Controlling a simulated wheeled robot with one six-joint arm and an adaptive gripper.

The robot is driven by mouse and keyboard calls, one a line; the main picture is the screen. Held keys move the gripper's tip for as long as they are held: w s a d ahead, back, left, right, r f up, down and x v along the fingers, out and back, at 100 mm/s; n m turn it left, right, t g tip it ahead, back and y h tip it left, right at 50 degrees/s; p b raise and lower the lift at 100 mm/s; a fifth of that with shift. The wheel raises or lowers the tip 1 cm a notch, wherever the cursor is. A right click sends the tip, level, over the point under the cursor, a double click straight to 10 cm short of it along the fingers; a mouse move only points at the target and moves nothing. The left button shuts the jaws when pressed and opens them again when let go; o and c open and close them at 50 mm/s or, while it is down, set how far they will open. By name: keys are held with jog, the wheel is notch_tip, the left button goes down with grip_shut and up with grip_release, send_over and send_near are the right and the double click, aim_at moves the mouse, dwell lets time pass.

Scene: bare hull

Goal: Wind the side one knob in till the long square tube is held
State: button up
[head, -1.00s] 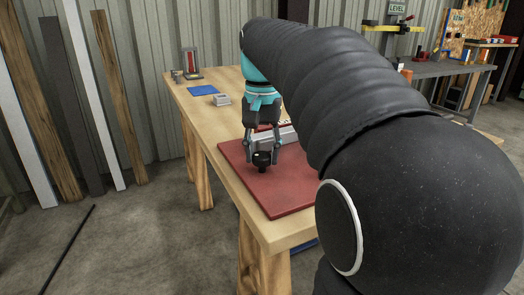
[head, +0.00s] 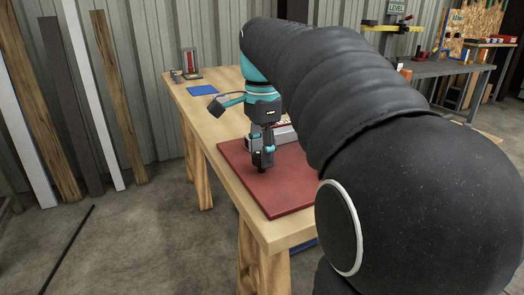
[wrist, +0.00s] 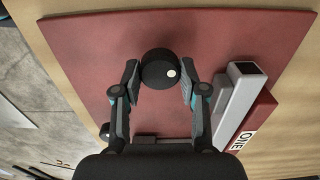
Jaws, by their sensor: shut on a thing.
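The knob (wrist: 158,66) is black and round with a white dot on its face. In the wrist view it sits between the two fingertips of my gripper (wrist: 160,80), which is shut on it. In the head view my gripper (head: 262,163) points down over the red mat and mostly hides the knob. The long square tube (wrist: 239,98) is grey with an open square end and lies right of my gripper in the wrist view. A red part with a ONE label (wrist: 248,138) lies along it. Whether anything presses on the tube cannot be seen.
The red mat (head: 285,195) lies on a wooden table (head: 214,125). A blue sheet (head: 203,90) and a small stand (head: 191,64) are at the table's far end. A grey bench (head: 440,69) stands behind at right. My arm blocks much of the head view.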

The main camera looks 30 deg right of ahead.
jog(key=m, duration=0.4)
jog(key=shift+s+a+m, duration=0.1)
jog(key=shift+m, duration=0.2)
jog(key=m, duration=0.4)
jog(key=shift+m, duration=0.3)
jog(key=o, duration=1.1)
jog(key=shift+o, duration=0.2)
notch_tip(320, 180, up, 12)
dwell(0.4)
